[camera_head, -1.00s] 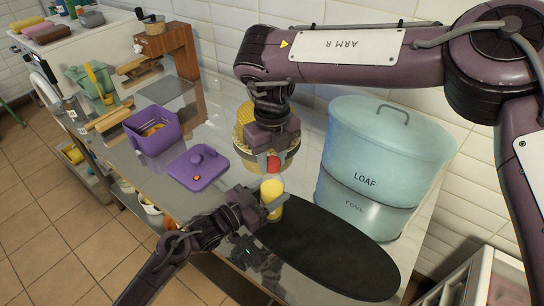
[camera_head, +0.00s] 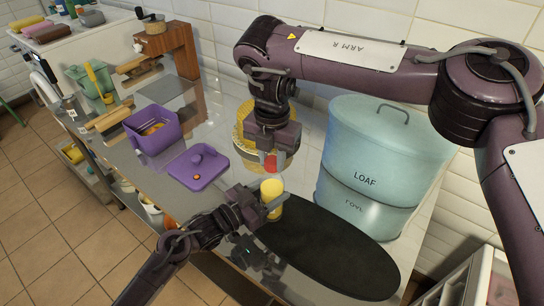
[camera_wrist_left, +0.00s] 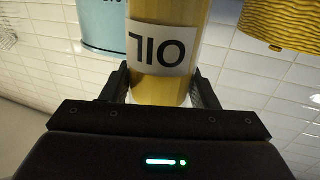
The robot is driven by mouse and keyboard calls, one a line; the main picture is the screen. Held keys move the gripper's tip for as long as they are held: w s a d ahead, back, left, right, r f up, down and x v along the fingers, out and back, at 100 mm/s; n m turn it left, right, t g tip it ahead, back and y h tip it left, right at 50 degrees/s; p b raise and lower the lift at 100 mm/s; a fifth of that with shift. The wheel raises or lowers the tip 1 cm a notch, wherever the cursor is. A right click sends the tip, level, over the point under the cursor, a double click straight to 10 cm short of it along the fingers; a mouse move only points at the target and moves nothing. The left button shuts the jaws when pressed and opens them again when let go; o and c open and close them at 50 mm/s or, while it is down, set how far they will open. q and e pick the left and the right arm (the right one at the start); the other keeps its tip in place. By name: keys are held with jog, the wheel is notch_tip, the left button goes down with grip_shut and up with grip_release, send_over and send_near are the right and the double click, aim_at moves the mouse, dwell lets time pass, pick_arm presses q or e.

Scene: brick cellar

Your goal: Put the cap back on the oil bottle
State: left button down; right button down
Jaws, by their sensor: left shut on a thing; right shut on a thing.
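The yellow oil bottle (camera_head: 271,189) stands upright near the black oval mat. My left gripper (camera_head: 268,204) is shut around it. In the left wrist view the bottle (camera_wrist_left: 153,85) fills the space between the fingers, and its white "OIL" label appears upside down. The red cap (camera_head: 270,163) is in my right gripper (camera_head: 270,156), which points down from above. The cap is apart from the bottle, slightly above its top in the head view. The bottle's mouth is too small to make out.
A blue LOAF bin (camera_head: 367,150) stands right of the grippers. A yellow ridged container (camera_head: 241,133) is partly hidden behind my right gripper. A purple lid (camera_head: 197,170) and purple box (camera_head: 151,134) lie left. The black oval mat (camera_head: 335,250) is bare at its right.

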jog(key=m, duration=0.7)
jog(key=c, duration=1.1)
grip_release()
jog(key=shift+o, duration=0.2)
notch_tip(320, 180, up, 12)
pick_arm(q)
jog(key=shift+c, duration=2.2)
grip_release()
